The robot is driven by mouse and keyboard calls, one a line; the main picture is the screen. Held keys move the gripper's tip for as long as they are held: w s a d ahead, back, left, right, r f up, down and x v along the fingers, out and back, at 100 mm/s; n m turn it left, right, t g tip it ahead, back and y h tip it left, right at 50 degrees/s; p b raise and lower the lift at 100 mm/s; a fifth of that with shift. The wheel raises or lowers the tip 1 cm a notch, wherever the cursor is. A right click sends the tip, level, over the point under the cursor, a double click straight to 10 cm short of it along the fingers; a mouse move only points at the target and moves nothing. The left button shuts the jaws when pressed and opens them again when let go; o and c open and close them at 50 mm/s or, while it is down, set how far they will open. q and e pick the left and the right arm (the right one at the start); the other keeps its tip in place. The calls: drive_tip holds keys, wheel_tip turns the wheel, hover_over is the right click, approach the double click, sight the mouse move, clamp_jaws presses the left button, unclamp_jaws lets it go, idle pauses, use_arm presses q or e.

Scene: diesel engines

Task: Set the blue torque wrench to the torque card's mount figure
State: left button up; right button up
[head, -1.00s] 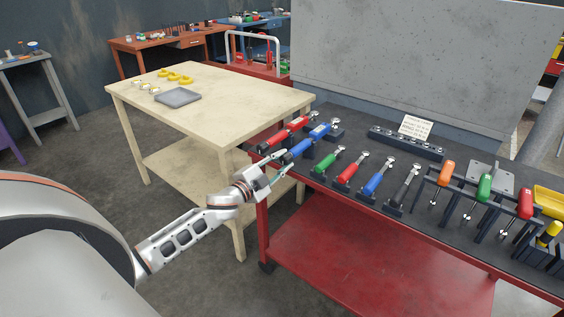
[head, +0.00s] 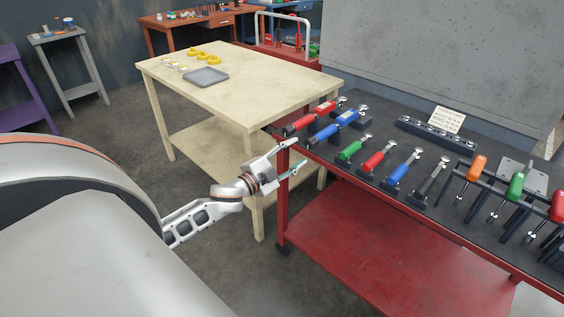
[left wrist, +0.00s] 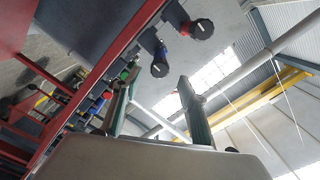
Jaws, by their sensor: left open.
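The blue torque wrench (head: 336,125) lies in a holder at the left end of the red cart, its dark knob end toward me. A red torque wrench (head: 308,118) lies beside it, to the left. In the left wrist view the blue wrench's knob (left wrist: 160,66) shows above the fingers, with the red wrench's knob (left wrist: 202,29) up and to the right. The torque card (head: 446,119) stands behind; its print is too small to read. My left gripper (head: 301,152) is open and empty, just off the cart's front edge near the blue wrench's knob. My right gripper is not shown.
Small ratchets, among them a green-handled one (head: 352,148), stand in a row to the right. A socket rail (head: 436,135) lies behind them. A cream table (head: 230,97) with a grey tray (head: 205,77) stands left of the cart.

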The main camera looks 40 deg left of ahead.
use_arm(q)
drive_tip(key=shift+s+a, duration=0.2)
drive_tip(key=shift+s, duration=2.7)
